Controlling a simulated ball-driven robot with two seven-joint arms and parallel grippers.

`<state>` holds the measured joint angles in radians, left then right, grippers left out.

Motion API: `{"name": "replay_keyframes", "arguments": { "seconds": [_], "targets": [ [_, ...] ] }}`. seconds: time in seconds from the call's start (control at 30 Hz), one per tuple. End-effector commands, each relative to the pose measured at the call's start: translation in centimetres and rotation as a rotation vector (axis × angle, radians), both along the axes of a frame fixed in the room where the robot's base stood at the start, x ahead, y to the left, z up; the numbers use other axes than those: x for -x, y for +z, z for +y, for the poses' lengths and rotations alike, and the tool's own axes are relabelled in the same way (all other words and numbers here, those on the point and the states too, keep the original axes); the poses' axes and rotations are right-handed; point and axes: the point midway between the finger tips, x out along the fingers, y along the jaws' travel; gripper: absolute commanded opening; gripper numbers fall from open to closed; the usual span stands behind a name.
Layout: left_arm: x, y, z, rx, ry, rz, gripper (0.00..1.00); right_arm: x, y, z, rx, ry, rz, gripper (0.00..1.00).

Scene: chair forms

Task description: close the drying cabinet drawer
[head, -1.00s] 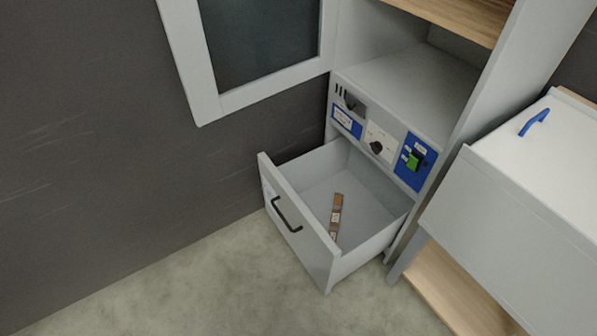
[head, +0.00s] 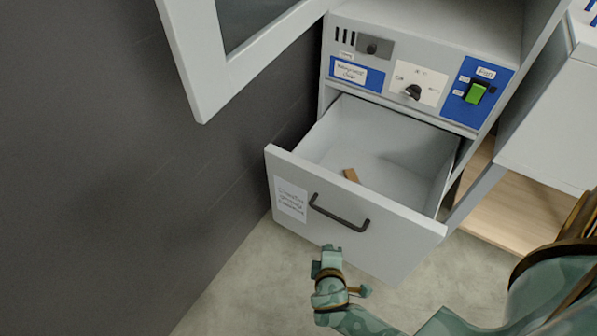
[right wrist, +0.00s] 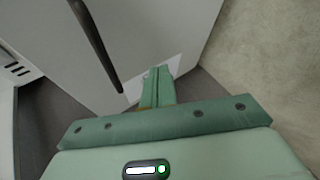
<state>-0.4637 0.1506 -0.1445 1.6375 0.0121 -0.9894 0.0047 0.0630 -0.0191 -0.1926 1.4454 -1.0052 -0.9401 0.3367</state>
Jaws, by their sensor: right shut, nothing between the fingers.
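The drying cabinet drawer (head: 385,228) stands pulled out below the cabinet's control panel (head: 415,85). Its white front has a dark bar handle (head: 338,214) and a paper label (head: 291,199). A small brown object (head: 351,175) lies inside it. My right gripper (head: 328,258) is shut and empty, in front of the drawer's lower front, left of the handle's middle. In the right wrist view the shut fingers (right wrist: 157,86) point at the drawer front (right wrist: 120,45), near the label; I cannot tell whether they touch. The left gripper is not in view.
An open cabinet door (head: 230,75) with a dark pane hangs at upper left, above the drawer's side. A white cabinet (head: 550,130) over a wooden shelf (head: 500,205) stands at right. Dark wall (head: 100,160) borders the left. Bare floor (head: 235,285) lies in front.

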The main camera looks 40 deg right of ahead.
Motion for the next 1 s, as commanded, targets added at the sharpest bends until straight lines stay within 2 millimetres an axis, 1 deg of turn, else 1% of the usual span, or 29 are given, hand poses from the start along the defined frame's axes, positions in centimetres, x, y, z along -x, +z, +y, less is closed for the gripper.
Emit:
{"name": "replay_keyframes", "arguments": {
  "seconds": [0.03,0.1,0.2,0.3,0.43,0.57,0.67,0.77,1.0],
  "targets": [
    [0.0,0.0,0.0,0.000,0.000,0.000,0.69,-2.9,2.0,0.7,0.065,0.038,-0.085,0.00],
    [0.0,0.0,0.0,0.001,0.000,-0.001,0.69,-6.1,4.9,1.8,0.161,0.099,-0.202,0.00],
    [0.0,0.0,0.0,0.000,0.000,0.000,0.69,-9.1,8.1,3.7,0.257,0.187,-0.342,0.00],
    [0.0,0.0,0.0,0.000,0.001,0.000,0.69,-10.5,10.0,5.3,0.302,0.254,-0.435,0.00],
    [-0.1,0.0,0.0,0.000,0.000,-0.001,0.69,-11.2,10.9,6.4,0.315,0.301,-0.497,0.00],
    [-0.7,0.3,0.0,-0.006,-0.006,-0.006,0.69,-12.2,11.0,6.2,0.316,0.311,-0.509,0.00],
    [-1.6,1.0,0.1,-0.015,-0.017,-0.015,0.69,-13.7,10.9,5.6,0.317,0.310,-0.509,0.00],
    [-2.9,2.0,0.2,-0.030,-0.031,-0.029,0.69,-15.6,10.8,4.8,0.316,0.309,-0.507,0.00],
    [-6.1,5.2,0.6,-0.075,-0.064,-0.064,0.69,-20.3,10.7,2.8,0.315,0.309,-0.505,0.00]
  ]
}}
